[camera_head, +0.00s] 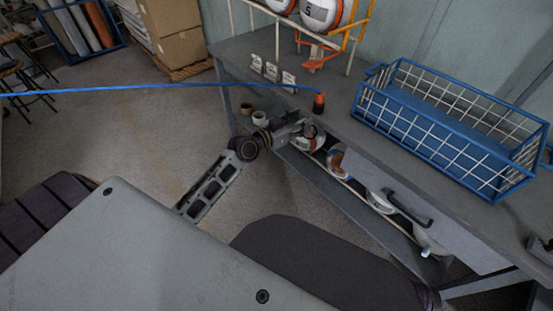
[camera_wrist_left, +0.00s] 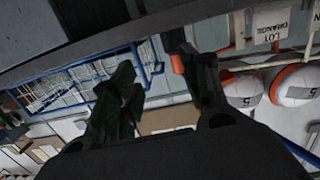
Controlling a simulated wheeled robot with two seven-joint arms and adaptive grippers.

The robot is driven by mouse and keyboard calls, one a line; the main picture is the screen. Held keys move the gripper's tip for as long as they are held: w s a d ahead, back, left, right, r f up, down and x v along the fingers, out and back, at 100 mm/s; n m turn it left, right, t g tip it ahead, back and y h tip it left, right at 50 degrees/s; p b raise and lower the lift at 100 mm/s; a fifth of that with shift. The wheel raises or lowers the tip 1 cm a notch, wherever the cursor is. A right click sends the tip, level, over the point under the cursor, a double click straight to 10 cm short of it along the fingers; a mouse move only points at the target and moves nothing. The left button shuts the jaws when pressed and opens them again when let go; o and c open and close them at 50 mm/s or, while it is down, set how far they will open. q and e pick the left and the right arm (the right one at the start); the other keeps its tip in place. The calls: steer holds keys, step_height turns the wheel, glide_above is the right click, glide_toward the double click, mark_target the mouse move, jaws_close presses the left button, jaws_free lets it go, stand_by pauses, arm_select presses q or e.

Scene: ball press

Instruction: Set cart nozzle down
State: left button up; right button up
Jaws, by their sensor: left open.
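The cart nozzle (camera_head: 319,103), a small orange and black piece with the blue hose (camera_head: 200,86) running to it, appears upright on the grey bench top near its front edge. My left gripper (camera_head: 303,128) is just in front of and below it, by the bench edge, apart from it. In the left wrist view the two dark fingers of the left gripper (camera_wrist_left: 155,68) are spread with nothing between them. An orange piece (camera_wrist_left: 177,64) shows beside the right finger, probably the nozzle. My right gripper is not in view.
A blue wire basket (camera_head: 450,125) stands on the bench (camera_head: 345,120) at right. A rack with balls (camera_head: 320,14) and several small tags (camera_head: 272,71) are at the back. Balls lie on the lower shelf (camera_head: 325,175). The hose crosses the open floor at left.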

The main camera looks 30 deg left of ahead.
arm_select(q)
steer(key=s+d+f+g+y, duration=0.1)
steer(key=s+d+f+g, duration=0.25)
steer(key=s+f, duration=0.4)
steer(key=s+d+f+g, duration=0.35)
steer(key=s+f, duration=0.25)
steer(key=f, duration=0.3)
steer(key=s+a+f+n+g+y, duration=0.1)
steer(key=s+f+g+y, duration=0.3)
steer(key=s, duration=1.2)
step_height(320, 180, down, 4)
steer(key=shift+s+f+n+g, duration=0.15)
steer(key=shift+n+g, duration=0.25)
steer(key=shift+g, duration=0.7)
